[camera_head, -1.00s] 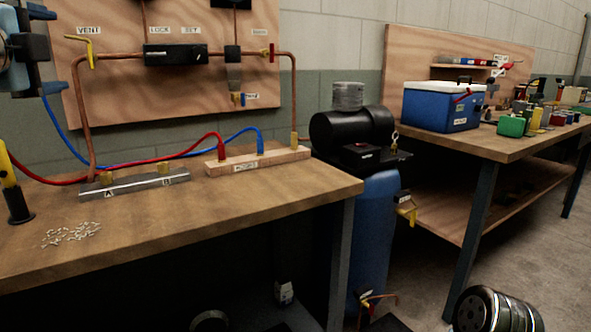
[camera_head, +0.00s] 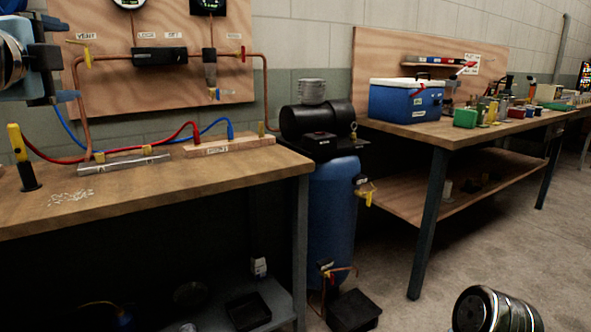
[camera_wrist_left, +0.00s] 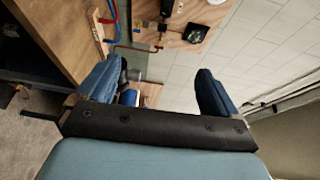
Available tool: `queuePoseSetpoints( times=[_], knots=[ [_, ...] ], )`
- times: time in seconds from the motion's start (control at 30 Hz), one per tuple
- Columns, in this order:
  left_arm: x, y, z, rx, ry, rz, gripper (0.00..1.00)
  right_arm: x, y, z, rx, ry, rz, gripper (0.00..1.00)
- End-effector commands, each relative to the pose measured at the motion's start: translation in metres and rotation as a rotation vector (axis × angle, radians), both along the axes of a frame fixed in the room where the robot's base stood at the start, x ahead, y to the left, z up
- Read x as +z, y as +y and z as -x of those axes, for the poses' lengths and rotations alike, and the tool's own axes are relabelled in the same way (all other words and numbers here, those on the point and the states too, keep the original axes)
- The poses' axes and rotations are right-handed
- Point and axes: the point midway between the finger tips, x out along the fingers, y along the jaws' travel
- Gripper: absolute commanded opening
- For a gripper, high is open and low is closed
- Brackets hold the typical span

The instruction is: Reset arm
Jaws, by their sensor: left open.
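My left gripper (camera_head: 62,75) is at the upper left of the head view, in front of the wooden wall panel. In the left wrist view its two blue fingers (camera_wrist_left: 158,88) stand wide apart with nothing between them. The gripper is in the air, above and apart from the left workbench. My right gripper is not clearly in view. A rounded metallic part, probably of my own right arm, shows at the bottom right of the head view.
The left workbench (camera_head: 120,200) carries a metal block (camera_head: 125,163), a wooden block (camera_head: 228,146) with hoses, and small loose pieces (camera_head: 70,197). A blue tank (camera_head: 332,215) stands between the benches. The right bench (camera_head: 450,135) holds a blue cooler (camera_head: 405,103). Floor at right is clear.

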Motion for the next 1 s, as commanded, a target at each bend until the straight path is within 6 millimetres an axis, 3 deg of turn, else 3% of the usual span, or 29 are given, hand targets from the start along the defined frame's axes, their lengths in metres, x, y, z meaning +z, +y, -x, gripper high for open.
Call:
queuePoseSetpoints(
  times=[0.27, 0.43, 0.57, 0.67, 0.77, 0.9, 1.0],
  knots=[
    [-0.035, -0.014, -0.034, -0.037, 0.052, 0.058, 0.94, 0.0, 0.0, 0.0, 0.0, 0.001, 0.0, 0.43],
    [-0.075, -0.029, -0.065, -0.069, 0.108, 0.124, 0.94, 0.0, 0.0, 0.0, 0.0, 0.001, 0.0, 0.43],
    [-0.118, -0.045, -0.094, -0.098, 0.169, 0.197, 0.94, 0.0, 0.0, 0.0, 0.0, 0.001, 0.0, 0.43],
    [-0.165, -0.061, -0.119, -0.12, 0.234, 0.277, 0.94, 0.0, 0.0, 0.0, -0.001, 0.001, 0.0, 0.43],
    [-0.231, -0.082, -0.145, -0.138, 0.325, 0.388, 0.94, 0.0, 0.0, 0.0, -0.001, 0.001, 0.0, 0.43],
    [-0.334, -0.112, -0.166, -0.138, 0.465, 0.569, 0.94, 0.0, 0.0, 0.0, -0.001, 0.001, 0.0, 0.43],
    [-0.408, -0.133, -0.169, -0.114, 0.567, 0.705, 0.94, 0.0, 0.0, 0.0, 0.0, 0.001, 0.0, 0.43]
  ],
)
